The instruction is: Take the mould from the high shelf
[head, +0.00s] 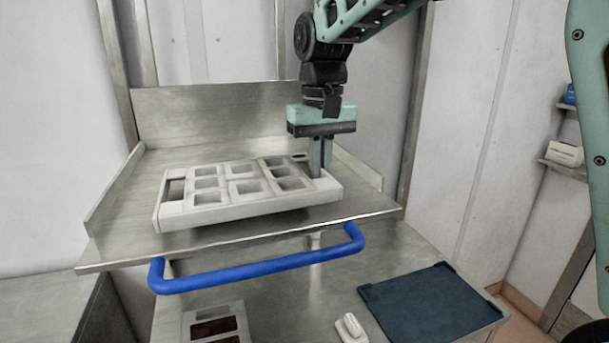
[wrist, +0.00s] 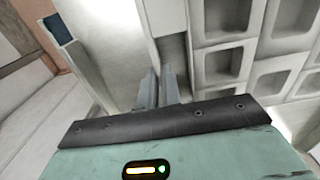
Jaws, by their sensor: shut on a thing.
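The mould (head: 242,209) is a pale grey block with several square cavities and a slot at each end. It lies flat on the metal shelf (head: 120,245), which has raised side and back walls. My gripper (head: 319,172) points down at the mould's right end and is shut on the wall beside the end slot. In the wrist view my fingers (wrist: 158,92) straddle the mould's end bar, and the mould's cavities (wrist: 225,70) show at the right. The fingertips are partly hidden by the mould.
A blue handle bar (head: 255,275) runs along the shelf's front. Below, a metal table (head: 285,300) carries a dark blue mat (head: 428,305), a small white object (head: 350,327) and a grey mould with dark red fillings (head: 186,322). Small shelves (head: 565,170) with boxes are at the far right.

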